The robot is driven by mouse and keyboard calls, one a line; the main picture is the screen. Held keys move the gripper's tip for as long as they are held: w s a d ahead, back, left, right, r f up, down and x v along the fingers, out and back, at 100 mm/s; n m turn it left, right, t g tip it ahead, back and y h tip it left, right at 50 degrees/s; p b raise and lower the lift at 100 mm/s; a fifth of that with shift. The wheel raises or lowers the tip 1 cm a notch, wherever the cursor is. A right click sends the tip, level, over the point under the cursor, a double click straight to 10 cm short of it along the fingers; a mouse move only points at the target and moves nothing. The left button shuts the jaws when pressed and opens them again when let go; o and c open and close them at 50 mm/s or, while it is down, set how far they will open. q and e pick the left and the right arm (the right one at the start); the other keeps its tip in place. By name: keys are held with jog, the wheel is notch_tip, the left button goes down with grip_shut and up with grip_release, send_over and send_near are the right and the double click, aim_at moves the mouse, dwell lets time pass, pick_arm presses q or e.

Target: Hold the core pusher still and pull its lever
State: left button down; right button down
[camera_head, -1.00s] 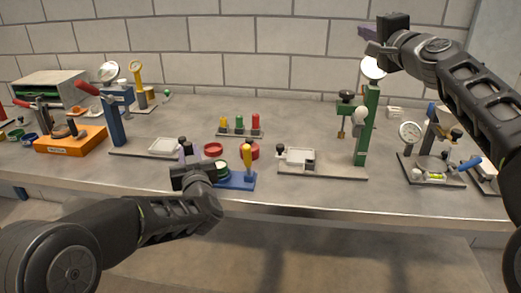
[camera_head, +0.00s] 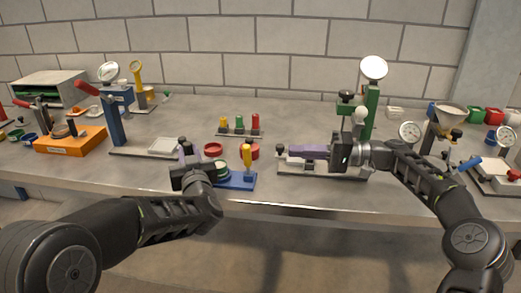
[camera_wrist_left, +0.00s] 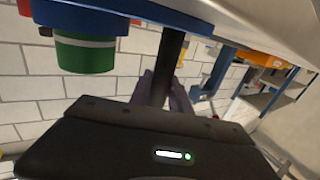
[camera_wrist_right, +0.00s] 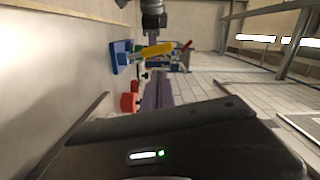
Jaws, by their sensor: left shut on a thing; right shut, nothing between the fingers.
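The core pusher is a blue base (camera_head: 238,182) with a green-and-white cup (camera_head: 221,170) and an upright yellow lever (camera_head: 247,156). My left gripper (camera_head: 185,150) is at its left end. In the left wrist view, the purple fingers (camera_wrist_left: 162,88) are shut on a dark post (camera_wrist_left: 171,55) beside the blue base (camera_wrist_left: 130,14) and green cup (camera_wrist_left: 84,52). My right gripper (camera_head: 296,151) is shut and empty, to the right of the lever and apart from it, pointing left. In the right wrist view, the yellow lever (camera_wrist_right: 153,52) shows beyond the purple fingers (camera_wrist_right: 160,88).
Red round parts (camera_head: 213,149) lie behind the pusher. A rack of coloured pegs (camera_head: 239,130) stands further back. A green-column stand (camera_head: 371,108) is close to my right gripper, whose fingers are above its base. An orange block (camera_head: 75,142) stands far left.

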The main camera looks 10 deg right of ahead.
aim_at(250, 157)
jog(key=x, duration=1)
dwell(0.4)
jog(key=s+n, duration=0.1)
jog(key=s+a+n, duration=0.1)
jog(key=s+n, duration=0.1)
jog(key=shift+s+f, duration=0.1)
jog(key=shift+f, duration=0.15)
jog(key=shift+d, duration=0.1)
